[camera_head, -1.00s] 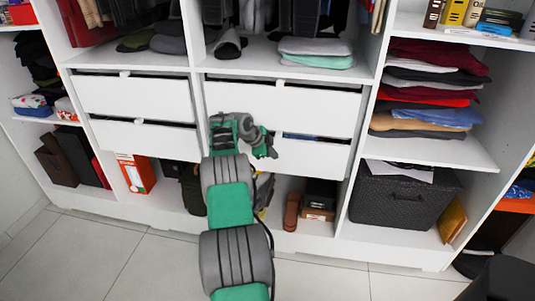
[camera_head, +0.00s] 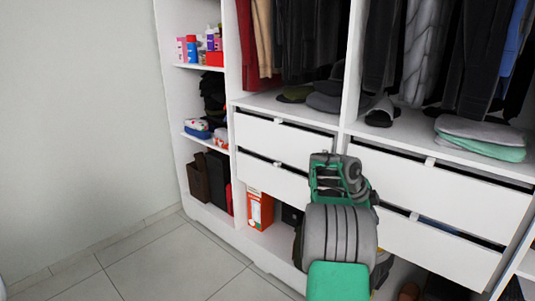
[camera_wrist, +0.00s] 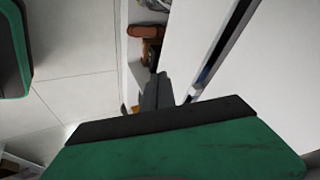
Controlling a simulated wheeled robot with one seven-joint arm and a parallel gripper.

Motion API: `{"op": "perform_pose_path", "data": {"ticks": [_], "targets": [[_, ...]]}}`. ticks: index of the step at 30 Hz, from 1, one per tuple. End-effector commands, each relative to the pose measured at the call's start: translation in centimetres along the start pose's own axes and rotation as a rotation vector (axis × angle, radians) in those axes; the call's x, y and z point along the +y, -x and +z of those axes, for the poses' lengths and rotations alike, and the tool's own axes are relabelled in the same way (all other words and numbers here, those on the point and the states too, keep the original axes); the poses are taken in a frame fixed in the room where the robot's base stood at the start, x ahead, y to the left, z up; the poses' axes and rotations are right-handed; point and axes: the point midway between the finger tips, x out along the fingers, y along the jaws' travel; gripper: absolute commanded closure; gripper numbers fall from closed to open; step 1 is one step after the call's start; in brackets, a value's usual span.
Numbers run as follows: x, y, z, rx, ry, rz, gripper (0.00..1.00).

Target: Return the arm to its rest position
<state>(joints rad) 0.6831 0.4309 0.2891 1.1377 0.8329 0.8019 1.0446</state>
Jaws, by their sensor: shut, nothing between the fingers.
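My arm (camera_head: 338,232) reaches up from the bottom of the head view, its green and grey links in front of the wardrobe drawers. Its far end is bent near the gap between the left and right drawer stacks, and I cannot make out the fingers there. In the wrist view my gripper (camera_wrist: 157,92) shows as dark grey fingers past the green and black wrist housing. The fingers are together with nothing between them. They appear close to a white drawer front (camera_wrist: 245,75), and I cannot tell if they touch it.
The left drawers (camera_head: 280,138) and right drawers (camera_head: 435,192) stand slightly open. An orange box (camera_head: 259,209) and a dark bag (camera_head: 217,177) sit on the bottom shelf. Folded clothes (camera_head: 482,136) lie above the drawers. The tiled floor (camera_head: 150,265) at left is clear.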

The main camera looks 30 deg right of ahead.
Motion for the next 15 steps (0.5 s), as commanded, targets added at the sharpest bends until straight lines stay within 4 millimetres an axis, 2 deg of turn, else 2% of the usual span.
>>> {"op": "perform_pose_path", "data": {"ticks": [1,2,3,5,6,8,9,11,12,14,15], "targets": [[-0.5,5.0,1.4,-0.046,0.126,-0.036,1.0],[-0.2,7.3,2.6,-0.076,0.219,-0.056,1.0],[0.4,10.5,4.4,-0.118,0.35,-0.086,1.0],[2.1,15.0,6.8,-0.177,0.551,-0.132,1.0],[3.5,18.0,8.4,-0.215,0.685,-0.168,1.0],[6.1,22.2,10.4,-0.268,0.89,-0.225,1.0],[8.2,24.9,11.5,-0.301,1.026,-0.266,1.0],[11.8,28.6,12.9,-0.35,1.234,-0.331,1.0],[14.4,30.9,13.6,-0.379,1.374,-0.379,1.0],[18.7,33.9,14.3,-0.421,1.584,-0.457,1.0],[21.7,35.6,14.6,-0.446,1.719,-0.509,1.0]]}}
